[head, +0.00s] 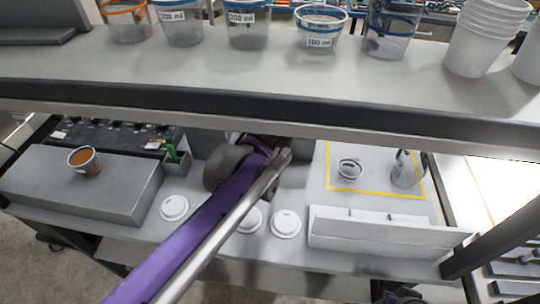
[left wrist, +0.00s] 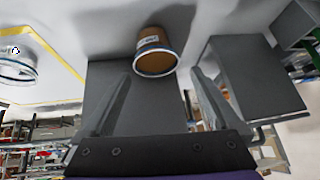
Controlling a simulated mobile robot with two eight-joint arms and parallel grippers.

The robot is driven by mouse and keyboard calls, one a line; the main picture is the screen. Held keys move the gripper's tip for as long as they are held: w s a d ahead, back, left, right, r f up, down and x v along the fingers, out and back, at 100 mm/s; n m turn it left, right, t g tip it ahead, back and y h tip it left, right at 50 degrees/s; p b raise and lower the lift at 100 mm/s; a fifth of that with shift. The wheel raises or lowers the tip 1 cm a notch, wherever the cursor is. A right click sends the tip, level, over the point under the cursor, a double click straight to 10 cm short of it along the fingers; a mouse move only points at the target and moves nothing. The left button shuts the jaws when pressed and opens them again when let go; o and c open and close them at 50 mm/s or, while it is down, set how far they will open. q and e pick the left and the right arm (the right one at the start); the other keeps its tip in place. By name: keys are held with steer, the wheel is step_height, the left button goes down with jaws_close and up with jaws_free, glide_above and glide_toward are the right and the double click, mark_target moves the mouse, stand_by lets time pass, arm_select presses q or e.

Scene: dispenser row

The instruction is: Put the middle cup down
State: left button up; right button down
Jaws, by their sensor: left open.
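A cup with brown content and a blue-edged rim (left wrist: 154,52) shows in the left wrist view, just beyond my left fingertips. My left gripper (left wrist: 160,78) is open, with a finger on either side of the line to this cup and clear space between them. I cannot tell exactly how the cup rests. In the head view my purple arm covers the middle of the lower bench, and this cup is hidden there. Another cup with orange-brown content (head: 85,162) stands on a grey block at the left.
Several cups, including a clear one (head: 248,24), line the upper shelf (head: 200,65). White discs (head: 286,224) lie along the lower bench front. A yellow-edged square at right holds a small clear cup (head: 349,169) and a glass vessel (head: 405,172). Grey blocks (left wrist: 255,80) flank the gripper.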

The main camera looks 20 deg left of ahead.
arm_select(q)
steer(key=shift+n, duration=0.7)
steer(key=x, duration=0.4)
steer(key=shift+w+d+f, duration=0.1)
steer(key=shift+w+d, duration=0.05)
steer(key=shift+w, duration=0.05)
steer(key=x, duration=0.6)
steer(key=shift+w+b, duration=0.25)
steer(key=shift+b, duration=0.1)
steer(key=c, duration=1.3)
steer(key=shift+c, duration=0.2)
